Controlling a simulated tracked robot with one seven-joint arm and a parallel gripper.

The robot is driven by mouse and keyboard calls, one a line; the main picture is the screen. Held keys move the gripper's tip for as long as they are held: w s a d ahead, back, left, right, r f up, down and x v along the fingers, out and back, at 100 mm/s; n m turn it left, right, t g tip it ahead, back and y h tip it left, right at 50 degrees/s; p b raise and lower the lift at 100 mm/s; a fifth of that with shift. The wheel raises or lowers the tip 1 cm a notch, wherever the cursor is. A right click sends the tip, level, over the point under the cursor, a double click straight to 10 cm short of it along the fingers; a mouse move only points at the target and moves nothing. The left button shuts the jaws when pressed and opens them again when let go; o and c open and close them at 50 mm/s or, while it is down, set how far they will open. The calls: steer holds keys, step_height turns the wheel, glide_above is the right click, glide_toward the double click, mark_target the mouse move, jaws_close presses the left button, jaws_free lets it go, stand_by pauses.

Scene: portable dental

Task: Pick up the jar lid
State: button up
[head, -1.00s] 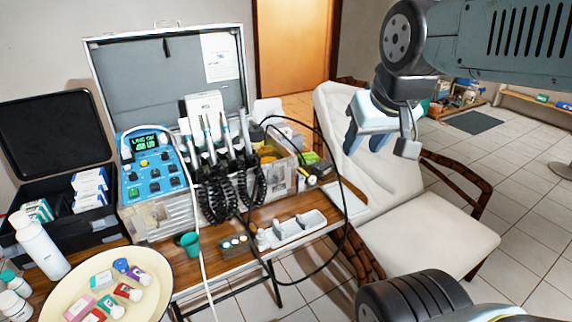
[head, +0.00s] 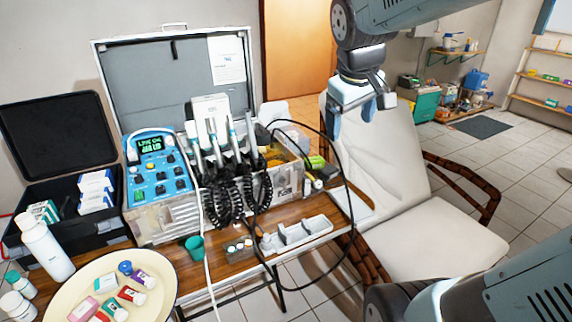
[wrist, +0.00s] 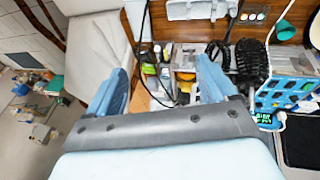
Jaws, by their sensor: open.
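My gripper (head: 352,118) is open and empty in the head view, high above the right end of the wooden table and in front of the white chair. In the wrist view its two blue fingers (wrist: 163,72) are spread apart with nothing between them. I cannot pick out the jar lid for certain. Several small capped bottles and a round blue piece (head: 125,267) lie on the round cream tray (head: 76,276) at the front left. Small jars also stand near the case's right end (head: 316,172), too small to tell their lids.
The open dental case with a blue control unit (head: 157,170) and hanging handpieces fills the table's middle. A black cable (head: 347,200) loops beside it. A white tray (head: 297,234) and green cup (head: 195,248) are in front. The reclined chair (head: 430,240) stands right.

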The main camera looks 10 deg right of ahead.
steer(key=w+f+n+g, duration=0.2)
steer(key=w+f+n, duration=0.5)
steer(key=w, duration=0.8)
steer(key=w+f+n+g, duration=0.2)
steer(key=w+f+n, duration=0.3)
steer(key=w+f, duration=0.75)
steer(key=w+d+f+n+y, duration=0.25)
steer(key=w+f, duration=0.55)
steer(key=w, duration=0.4)
steer(key=shift+n+y, duration=0.35)
steer(key=shift+n, duration=0.1)
steer(key=f, duration=0.5)
steer(key=a+f, duration=0.1)
steer(key=f, duration=0.2)
steer(key=shift+s+a+f, duration=0.1)
steer(key=shift+s+f, duration=0.05)
steer(key=shift+s, duration=0.05)
steer(key=shift+s+a+f, duration=0.1)
steer(key=shift+a+f, duration=0.05)
steer(key=shift+f, duration=0.7)
steer(key=shift+a+f, duration=0.2)
steer(key=shift+f, duration=0.65)
steer(key=shift+s+a+f, duration=0.1)
steer(key=shift+a+f, duration=0.05)
steer(key=shift+f, duration=0.7)
steer(key=c, duration=0.7)
